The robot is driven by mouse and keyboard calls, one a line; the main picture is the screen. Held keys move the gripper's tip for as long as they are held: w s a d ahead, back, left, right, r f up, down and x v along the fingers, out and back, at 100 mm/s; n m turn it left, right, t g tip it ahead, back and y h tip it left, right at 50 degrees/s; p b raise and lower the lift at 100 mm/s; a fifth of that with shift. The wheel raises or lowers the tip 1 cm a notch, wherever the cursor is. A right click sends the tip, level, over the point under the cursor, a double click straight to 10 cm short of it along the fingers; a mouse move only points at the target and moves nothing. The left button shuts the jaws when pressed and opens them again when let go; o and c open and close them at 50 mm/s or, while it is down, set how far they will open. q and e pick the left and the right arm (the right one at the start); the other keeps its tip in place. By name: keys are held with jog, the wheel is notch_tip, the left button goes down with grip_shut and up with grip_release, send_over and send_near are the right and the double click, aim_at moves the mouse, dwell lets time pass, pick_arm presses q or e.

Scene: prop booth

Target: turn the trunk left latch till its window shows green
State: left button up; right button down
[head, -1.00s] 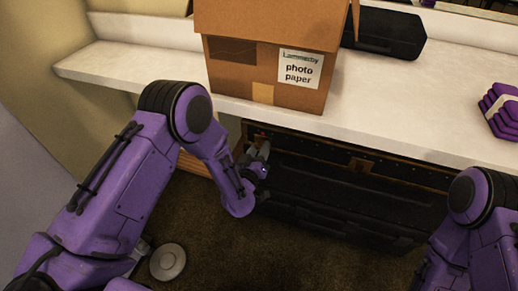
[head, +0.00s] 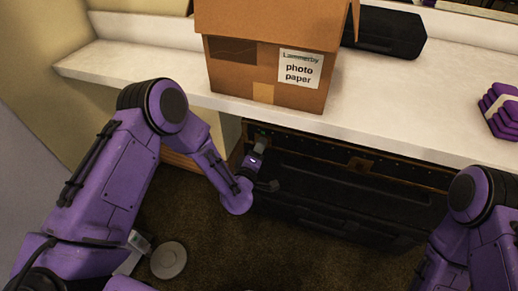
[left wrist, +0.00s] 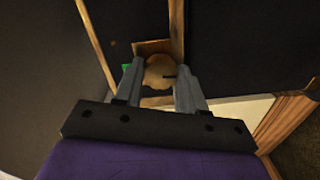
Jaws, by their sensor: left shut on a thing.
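The trunk (head: 330,190) is a dark case with brown edging, under the white counter. Its left latch is a round tan knob (left wrist: 158,70) on a brown plate, seen in the left wrist view. My left gripper (left wrist: 160,80) is shut on the knob, one grey finger on each side. In the head view my left gripper (head: 261,143) is at the trunk's upper left, largely hiding the latch. My right gripper is out of view; only its purple arm shows at right.
A cardboard photo paper box (head: 265,75) stands on the white counter (head: 400,115), whose front edge overhangs the trunk. A black case (head: 385,32) and a purple stack (head: 503,110) are also on it. Brown carpet lies in front of the trunk.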

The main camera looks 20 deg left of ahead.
pick_arm(q)
jog(key=shift+n, duration=0.3)
jog(key=o, duration=1.1)
jog(key=shift+a, duration=0.1)
jog(key=shift+c, duration=0.2)
jog(key=s, duration=1)
jog(key=shift+s+a+r, duration=0.15)
jog(key=shift+s, duration=0.15)
